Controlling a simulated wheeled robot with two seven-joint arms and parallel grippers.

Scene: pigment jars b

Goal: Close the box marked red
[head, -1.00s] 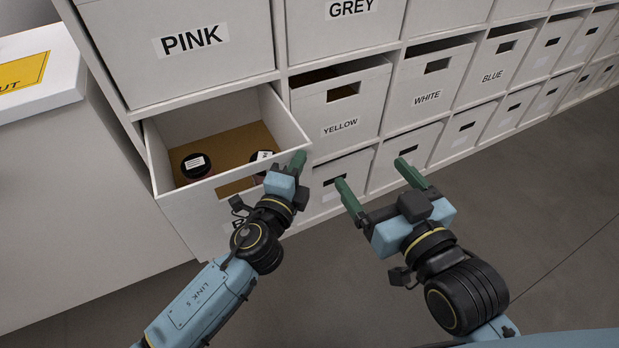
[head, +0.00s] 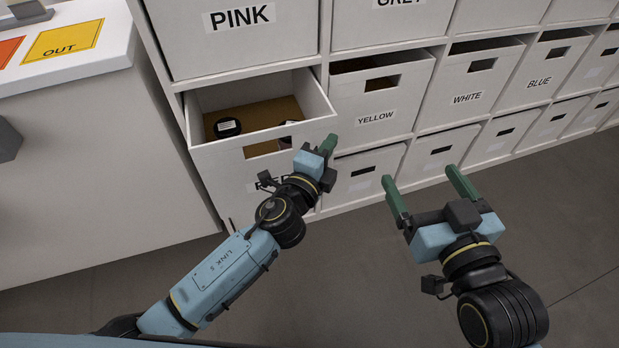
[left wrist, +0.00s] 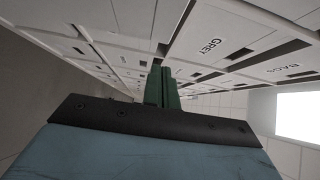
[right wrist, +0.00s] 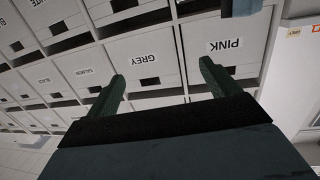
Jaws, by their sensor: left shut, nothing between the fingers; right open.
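Inside, a dark-lidded jar (head: 227,127) stands on a brown floor, and a second jar (head: 287,142) shows partly behind the front wall. My left gripper (head: 329,144) is shut and empty, at the right end of the box's front; I cannot tell whether it touches. It also shows in the left wrist view (left wrist: 162,85). My right gripper (head: 424,184) is open and empty, to the right, before the shelf.
The boxes marked pink (head: 235,45), yellow (head: 375,95), white (head: 475,80) and blue (head: 540,70) sit in the shelf around it. A white counter (head: 90,150) with a yellow OUT mat (head: 64,41) stands at the left. The grey floor in front is clear.

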